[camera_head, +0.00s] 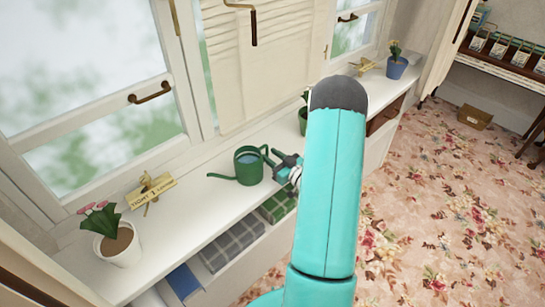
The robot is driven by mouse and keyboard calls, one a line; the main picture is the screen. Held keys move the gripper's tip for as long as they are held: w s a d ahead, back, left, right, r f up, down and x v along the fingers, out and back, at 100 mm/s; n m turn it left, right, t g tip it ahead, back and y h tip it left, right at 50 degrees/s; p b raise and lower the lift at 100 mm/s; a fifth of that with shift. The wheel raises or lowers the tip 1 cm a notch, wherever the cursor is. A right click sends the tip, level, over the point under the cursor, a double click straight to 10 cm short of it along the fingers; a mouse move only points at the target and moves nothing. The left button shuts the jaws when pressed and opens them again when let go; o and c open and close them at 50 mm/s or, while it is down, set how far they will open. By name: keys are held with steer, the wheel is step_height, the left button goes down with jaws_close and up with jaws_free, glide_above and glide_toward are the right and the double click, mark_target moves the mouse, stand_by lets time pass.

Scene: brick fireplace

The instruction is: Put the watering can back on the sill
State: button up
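The green watering can (247,170) appears upright on the white window sill (190,215), left of my arm. Its spout points left and its handle is on the right. My gripper (275,164) is at the handle side of the can, close to the handle. The fingers are small and dark here, and I cannot tell whether they are closed on the handle or only beside it. My turquoise arm hides part of the sill to the right.
A pink-flowered white pot (118,246) and a small sign (151,190) stand left on the sill. A green pot (303,121) is partly behind my arm. A blue pot (397,68) stands at the far end. Folded cloths (232,245) lie in the shelf below. Bare sill lies between sign and can.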

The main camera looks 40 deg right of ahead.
steer(key=shift+r, duration=0.25)
steer(key=s, duration=1.2)
steer(key=w+a+r+n+g+h, duration=0.1)
steer(key=w+r+g+h, duration=0.25)
steer(key=w+r, duration=0.5)
steer(key=w+a+r+g+h, duration=0.1)
steer(key=w+a+r+g, duration=0.2)
steer(key=a+r, duration=0.45)
steer(key=s+a+r+g+y, duration=0.2)
steer(key=s+a+r+g, duration=0.1)
steer(key=s+a, duration=0.6)
steer(key=s+a+r+m+g+y, duration=0.1)
steer(key=s+a+r, duration=0.4)
steer(key=s+a, duration=0.5)
steer(key=a+g+y, duration=0.1)
steer(key=a+g, duration=0.1)
steer(key=a, duration=0.3)
steer(key=shift+a+r, duration=0.3)
steer(key=shift+r, duration=0.1)
